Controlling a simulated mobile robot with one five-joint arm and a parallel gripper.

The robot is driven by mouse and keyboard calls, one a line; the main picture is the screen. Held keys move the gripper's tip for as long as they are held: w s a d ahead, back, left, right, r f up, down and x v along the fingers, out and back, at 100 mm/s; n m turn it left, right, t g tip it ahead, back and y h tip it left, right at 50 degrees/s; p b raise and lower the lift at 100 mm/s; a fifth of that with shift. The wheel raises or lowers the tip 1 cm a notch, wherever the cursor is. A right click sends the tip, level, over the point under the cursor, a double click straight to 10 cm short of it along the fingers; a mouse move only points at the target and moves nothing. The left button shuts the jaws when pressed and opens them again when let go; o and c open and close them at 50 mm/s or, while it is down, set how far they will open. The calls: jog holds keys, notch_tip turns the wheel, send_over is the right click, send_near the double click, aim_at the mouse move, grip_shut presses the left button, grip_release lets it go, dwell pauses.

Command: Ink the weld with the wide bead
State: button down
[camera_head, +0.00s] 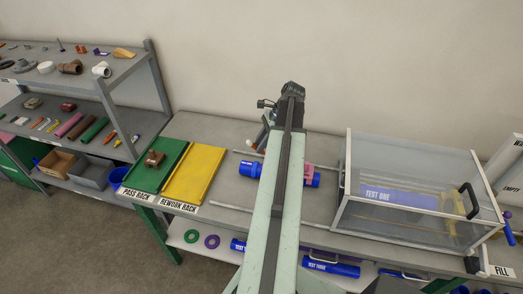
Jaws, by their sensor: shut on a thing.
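A blue pipe (247,169) lies across the bench between two thin rails, and my arm hides its middle. A pink piece (308,171) shows on it just right of my arm. Any weld bead there is too small to tell wide from narrow. My gripper (266,137) is at the far end of my arm, above and behind the pipe, and partly hidden by the arm. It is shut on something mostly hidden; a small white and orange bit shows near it. Another blue pipe marked TEST ONE (385,197) lies inside the clear box (345,214).
A green pass rack (170,177) holds a brown fitting (154,158). A yellow rework rack (205,165) beside it is empty. Shelves (130,62) with fittings stand at left. More labelled blue pipes (330,266) and rings lie below. The bench is clear behind the pipe.

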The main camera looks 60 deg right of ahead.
jog(key=shift+f, duration=0.15)
notch_tip(320, 180, down, 6)
jog(key=b, duration=0.6)
jog(key=shift+f+b, duration=0.15)
jog(key=shift+b, duration=0.15)
jog(key=shift+f, duration=0.25)
dwell(1.2)
jog(key=shift+s, duration=0.15)
jog(key=shift+s+d, duration=0.15)
jog(key=shift+s, duration=0.2)
dwell(0.4)
jog(key=shift+w, duration=0.5)
jog(key=shift+w+a, duration=0.15)
jog(key=shift+a, duration=0.05)
jog(key=shift+w+a, duration=0.1)
jog(key=shift+w, duration=0.2)
